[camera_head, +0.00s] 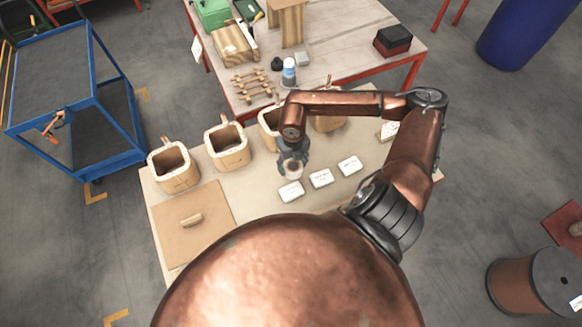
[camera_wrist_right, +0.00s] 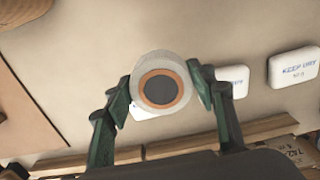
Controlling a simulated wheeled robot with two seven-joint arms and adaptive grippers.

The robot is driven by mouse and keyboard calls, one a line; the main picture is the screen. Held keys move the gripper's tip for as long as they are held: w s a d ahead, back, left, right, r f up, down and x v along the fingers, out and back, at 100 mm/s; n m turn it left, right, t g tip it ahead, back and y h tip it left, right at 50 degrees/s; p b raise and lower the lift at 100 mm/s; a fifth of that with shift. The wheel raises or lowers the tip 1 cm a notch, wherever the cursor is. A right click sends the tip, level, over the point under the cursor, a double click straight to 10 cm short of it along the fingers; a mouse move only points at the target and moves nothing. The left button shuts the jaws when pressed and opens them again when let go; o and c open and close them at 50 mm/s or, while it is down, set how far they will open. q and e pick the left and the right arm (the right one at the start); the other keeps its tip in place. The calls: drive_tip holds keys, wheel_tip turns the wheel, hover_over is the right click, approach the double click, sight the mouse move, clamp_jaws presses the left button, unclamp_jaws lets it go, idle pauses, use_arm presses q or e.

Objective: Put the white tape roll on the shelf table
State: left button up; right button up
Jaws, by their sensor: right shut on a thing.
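The white tape roll (camera_wrist_right: 142,74), with an orange-brown core, is between the two fingers of my right gripper (camera_wrist_right: 163,90) in the right wrist view. The fingers touch it on both sides. In the head view my right gripper (camera_head: 293,164) points down and holds the roll (camera_head: 294,174) above the beige worktable (camera_head: 260,190). A blue two-level cart (camera_head: 62,75) stands at the left, and a red-legged table (camera_head: 345,58) stands at the back. I cannot tell from the frames which one is the shelf table. My left gripper is not in view.
White packs (camera_head: 320,178) lie in a row just beyond the roll's right and below it. Several wooden coil frames (camera_head: 226,150) line the worktable's back edge. The cart's top (camera_head: 60,65) looks mostly bare.

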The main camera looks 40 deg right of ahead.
sight(290, 169)
drive_tip(key=shift+w+d+f, duration=0.1)
drive_tip(key=shift+w+f, duration=0.55)
drive_tip(key=shift+f, duration=1.75)
drive_tip(key=shift+f, duration=0.1)
drive_tip(key=o, duration=1.2)
drive_tip(key=shift+o, duration=0.2)
wheel_tip(290, 169, up, 12)
drive_tip(key=shift+w+r, duration=0.1)
drive_tip(key=shift+r, duration=0.05)
